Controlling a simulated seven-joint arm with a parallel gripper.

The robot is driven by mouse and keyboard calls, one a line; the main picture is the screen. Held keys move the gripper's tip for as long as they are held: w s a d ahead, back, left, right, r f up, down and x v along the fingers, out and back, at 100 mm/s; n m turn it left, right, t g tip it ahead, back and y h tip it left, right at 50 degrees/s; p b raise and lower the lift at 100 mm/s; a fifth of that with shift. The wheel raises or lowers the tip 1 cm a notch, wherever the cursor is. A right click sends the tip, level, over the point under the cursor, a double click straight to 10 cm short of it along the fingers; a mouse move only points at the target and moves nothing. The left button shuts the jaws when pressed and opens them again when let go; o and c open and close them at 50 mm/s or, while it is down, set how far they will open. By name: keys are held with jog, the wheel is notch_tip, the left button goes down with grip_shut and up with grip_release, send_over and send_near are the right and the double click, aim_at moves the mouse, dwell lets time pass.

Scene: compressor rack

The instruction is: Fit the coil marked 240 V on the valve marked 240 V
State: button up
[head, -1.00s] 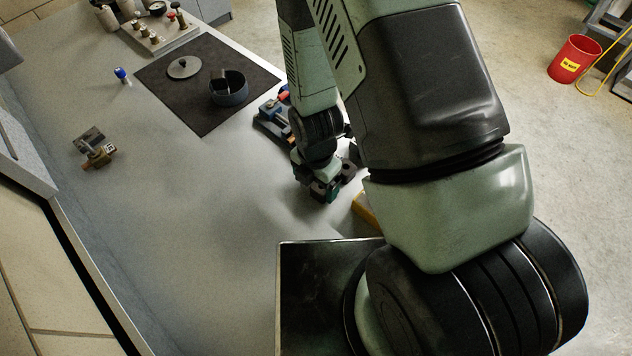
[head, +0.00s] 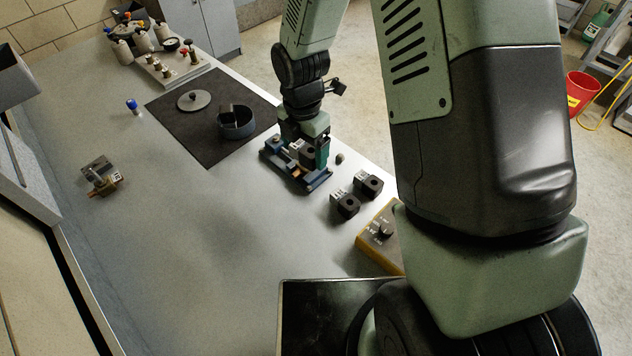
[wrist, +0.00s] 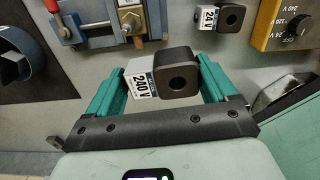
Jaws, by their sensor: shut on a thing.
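My gripper (head: 311,150) is shut on a black square coil (wrist: 178,75) with a round hole. Its white tag reads 240 V in the wrist view, where the green fingers (wrist: 158,72) stand either side of it. In the head view it is over the blue vise (head: 318,184) at the table's right edge. In the wrist view, a brass valve stem with a nut (wrist: 131,18) shows at the vise, ahead of the coil and apart from it. No marking on this valve can be read. Another brass valve (head: 104,183) lies at the left, its tag too small to read.
Two black coils (head: 345,205) (head: 369,185) stand right of the vise; one visible in the wrist view (wrist: 229,17) is tagged 24 V. A yellow dial box (head: 378,246) is nearer. A dark mat (head: 190,125) holds a round pot (head: 236,124). The middle table is clear.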

jog(key=w+a, duration=0.1)
jog(key=w, duration=0.5)
jog(key=shift+w+a+f, duration=0.15)
jog(key=shift+w+f, duration=0.15)
jog(key=shift+f, duration=0.15)
jog(key=shift+f, duration=0.2)
dwell(0.4)
jog(key=shift+f, duration=0.4)
jog(key=shift+f, duration=0.2)
jog(key=shift+f, duration=1.9)
jog(key=shift+f, duration=0.4)
jog(key=o, duration=1)
